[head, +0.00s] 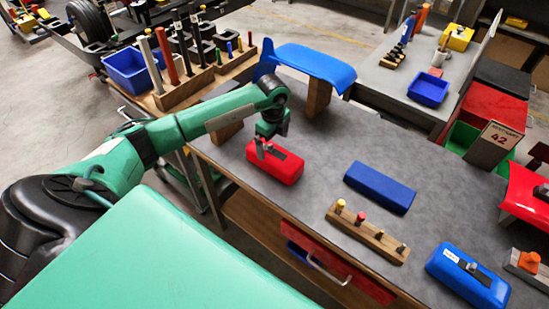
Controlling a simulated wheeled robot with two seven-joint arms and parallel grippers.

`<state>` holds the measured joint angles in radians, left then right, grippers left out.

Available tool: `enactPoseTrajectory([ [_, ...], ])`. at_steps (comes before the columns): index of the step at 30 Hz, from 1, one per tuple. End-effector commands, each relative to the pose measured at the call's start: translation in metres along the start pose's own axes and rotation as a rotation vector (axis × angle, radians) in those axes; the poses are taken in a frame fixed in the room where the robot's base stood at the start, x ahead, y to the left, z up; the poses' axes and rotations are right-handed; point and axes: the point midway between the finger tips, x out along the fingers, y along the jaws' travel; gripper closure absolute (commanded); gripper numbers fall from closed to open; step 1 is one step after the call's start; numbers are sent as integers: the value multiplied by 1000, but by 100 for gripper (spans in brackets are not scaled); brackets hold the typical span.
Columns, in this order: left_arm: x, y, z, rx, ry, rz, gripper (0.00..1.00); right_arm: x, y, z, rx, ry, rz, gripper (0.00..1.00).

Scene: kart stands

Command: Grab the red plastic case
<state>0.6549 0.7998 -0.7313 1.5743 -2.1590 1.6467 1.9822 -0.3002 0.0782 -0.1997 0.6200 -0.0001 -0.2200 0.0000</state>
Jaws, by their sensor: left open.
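The red plastic case (283,168) lies on the grey workbench (318,140), near its left front edge. It has a dark handle on top. My left arm reaches in from the left, and my left gripper (265,150) is open at the left end of the case, pointing down close to its top. Whether the fingers touch the case or straddle its handle I cannot tell. My right gripper is not in view.
A dark blue block (380,186) and a wooden strip with several pegs (368,233) lie right of the case. A blue case (468,275) sits at the bench's right. A curved blue panel (310,63) on wooden supports stands behind.

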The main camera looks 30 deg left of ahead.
Motion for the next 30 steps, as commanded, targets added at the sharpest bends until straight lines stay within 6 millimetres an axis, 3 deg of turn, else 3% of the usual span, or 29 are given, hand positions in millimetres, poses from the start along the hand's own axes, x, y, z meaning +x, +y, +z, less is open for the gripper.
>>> enactPoseTrajectory([
  [6, 26, 2, -7, 0, 2, 5, 0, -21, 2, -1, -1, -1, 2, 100],
  [10, 44, 1, -6, 0, 1, 1, 0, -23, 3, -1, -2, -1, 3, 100],
  [18, 50, 0, -6, 2, 1, 0, 0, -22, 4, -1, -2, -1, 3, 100],
  [20, 50, 0, -6, 1, 1, 0, 8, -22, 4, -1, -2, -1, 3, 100],
  [27, 49, 0, -6, 1, 1, 0, 54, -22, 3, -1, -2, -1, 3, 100],
  [30, 49, 0, -6, 1, 1, -1, 54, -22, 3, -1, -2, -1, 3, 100],
])
